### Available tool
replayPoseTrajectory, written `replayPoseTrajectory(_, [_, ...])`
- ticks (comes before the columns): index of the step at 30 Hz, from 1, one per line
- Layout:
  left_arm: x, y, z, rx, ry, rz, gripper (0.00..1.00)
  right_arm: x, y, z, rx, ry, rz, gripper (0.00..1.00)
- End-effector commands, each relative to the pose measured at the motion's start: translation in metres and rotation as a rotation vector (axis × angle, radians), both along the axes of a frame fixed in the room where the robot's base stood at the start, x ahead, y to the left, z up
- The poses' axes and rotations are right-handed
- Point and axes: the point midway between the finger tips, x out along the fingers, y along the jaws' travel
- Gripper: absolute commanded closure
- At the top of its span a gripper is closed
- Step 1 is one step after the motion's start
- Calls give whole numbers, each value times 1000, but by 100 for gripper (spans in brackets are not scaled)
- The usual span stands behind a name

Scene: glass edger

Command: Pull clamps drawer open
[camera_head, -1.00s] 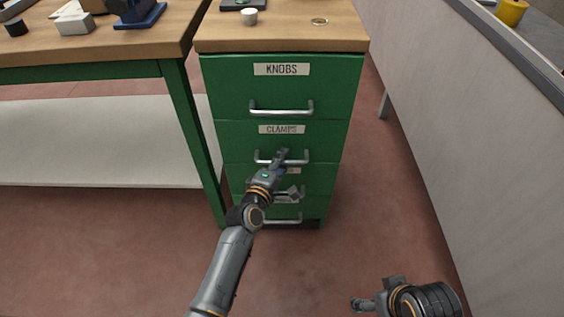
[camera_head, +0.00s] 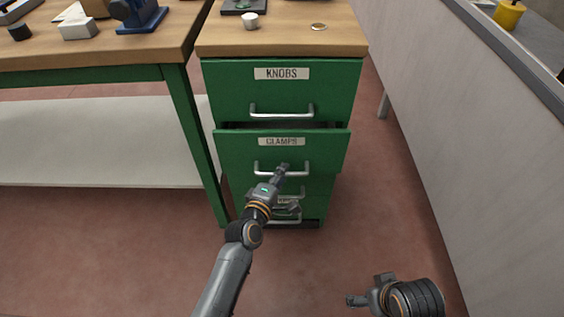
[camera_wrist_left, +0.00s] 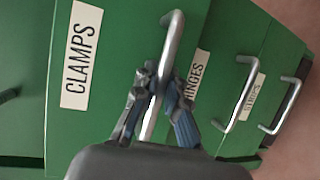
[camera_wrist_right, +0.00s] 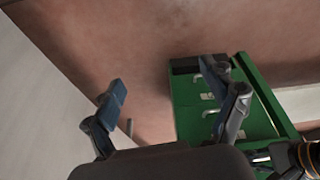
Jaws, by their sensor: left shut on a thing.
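The clamps drawer (camera_head: 233,155) is green with a CLAMPS label, and stands out a little from the cabinet, with a dark gap above its front. Its label (camera_wrist_left: 82,55) shows large in the left wrist view. My left gripper (camera_head: 284,172) is shut on the clamps drawer's metal handle (camera_wrist_left: 171,45); the fingers (camera_wrist_left: 160,95) sit on either side of the bar. My right gripper (camera_wrist_right: 165,90) is open and empty, away from the cabinet, with its fingers spread apart. In the head view only part of it shows, at the bottom right.
The closed KNOBS drawer (camera_head: 230,90) is above. The HINGES label (camera_wrist_left: 194,75) and lower drawer handles (camera_wrist_left: 240,95) are below. A workbench (camera_head: 100,62) stands left, and a grey partition (camera_head: 450,120) stands right. Bare floor (camera_head: 150,240) lies in front.

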Motion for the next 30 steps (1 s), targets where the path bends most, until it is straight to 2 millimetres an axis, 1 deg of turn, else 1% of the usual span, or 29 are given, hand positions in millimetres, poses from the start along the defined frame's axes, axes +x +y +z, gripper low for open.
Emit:
replayPoseTrajectory(1, [-10, 1, 2, 0, 5, 0, 100, 2, 1, -11, -1, 14, 1, 16])
replayPoseTrajectory(5, [-36, 1, 2, 2, 6, -1, 100, 6, 2, -50, -2, 35, 4, 16])
replayPoseTrajectory(6, [-44, 1, 3, 2, 5, -1, 100, 5, 2, -62, -3, 41, 5, 16])
replayPoseTrajectory(8, [-57, 0, 2, 1, 6, -2, 100, 4, 2, -78, -3, 50, 7, 16])
replayPoseTrajectory(12, [-86, 0, 2, 2, 5, -1, 100, -2, 2, -113, -4, 69, 11, 16])
replayPoseTrajectory(15, [-108, 0, 2, 2, 6, -2, 100, -9, 1, -136, -6, 81, 13, 16])
replayPoseTrajectory(17, [-122, 1, 2, 2, 6, -2, 100, -14, 1, -148, -6, 88, 14, 16])
replayPoseTrajectory(21, [-157, 1, 1, 1, 7, -2, 100, -28, -1, -173, -8, 102, 17, 16])
replayPoseTrajectory(24, [-182, 1, 1, 1, 6, -2, 100, -37, -3, -188, -9, 112, 19, 16])
replayPoseTrajectory(27, [-206, 0, 0, 2, 6, -3, 100, -46, -4, -199, -10, 119, 21, 16])
replayPoseTrajectory(30, [-225, 0, 0, 1, 5, -2, 100, -53, -5, -208, -10, 124, 22, 16])
